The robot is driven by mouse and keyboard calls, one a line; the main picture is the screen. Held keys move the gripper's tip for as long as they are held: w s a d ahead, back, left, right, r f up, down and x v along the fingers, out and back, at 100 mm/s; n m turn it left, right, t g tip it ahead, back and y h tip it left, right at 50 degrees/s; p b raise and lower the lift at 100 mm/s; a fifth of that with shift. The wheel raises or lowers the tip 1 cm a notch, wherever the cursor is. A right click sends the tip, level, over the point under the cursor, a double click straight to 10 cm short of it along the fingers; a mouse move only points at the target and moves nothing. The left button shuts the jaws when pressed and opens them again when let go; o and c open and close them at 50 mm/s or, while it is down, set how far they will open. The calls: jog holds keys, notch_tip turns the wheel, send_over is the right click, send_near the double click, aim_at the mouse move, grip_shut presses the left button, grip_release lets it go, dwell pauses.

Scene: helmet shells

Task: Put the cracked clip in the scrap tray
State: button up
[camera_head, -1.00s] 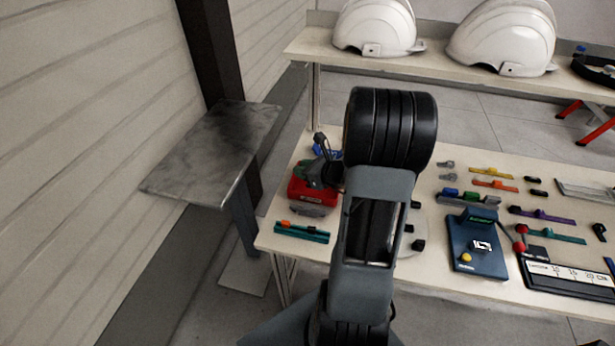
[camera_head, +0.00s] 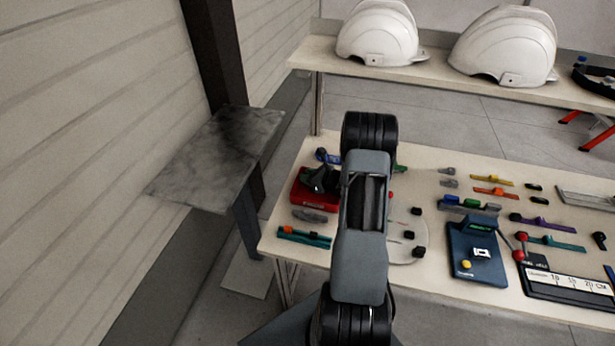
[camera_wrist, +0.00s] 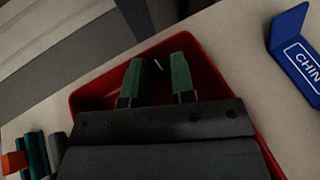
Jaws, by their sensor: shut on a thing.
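The red scrap tray (camera_head: 309,203) stands at the left end of the workbench. It also shows in the wrist view, with its red rim (camera_wrist: 82,97) around a dark inside. My gripper (camera_head: 318,182) is over the tray, pointing down. In the wrist view my gripper (camera_wrist: 158,78) has two green-faced fingers a little apart, over the tray's inside. It is shut on the cracked clip, which is hardly visible; only a small pale mark (camera_wrist: 158,65) shows between the fingertips. I cannot tell if the clip touches the tray floor.
A blue labelled block (camera_wrist: 298,55) lies beside the tray. A grey part (camera_head: 310,216) and a teal-and-orange strip (camera_head: 303,237) lie in front of it. A blue fixture (camera_head: 477,252) and several coloured clips are to the right. White helmets (camera_head: 505,48) stand on the back shelf.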

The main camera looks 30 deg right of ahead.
jog(key=shift+f, duration=0.2)
jog(key=shift+f, duration=0.1)
jog(key=shift+f+b, duration=0.15)
jog(key=shift+b, duration=0.15)
jog(key=o, duration=0.6)
jog(key=shift+r, duration=0.25)
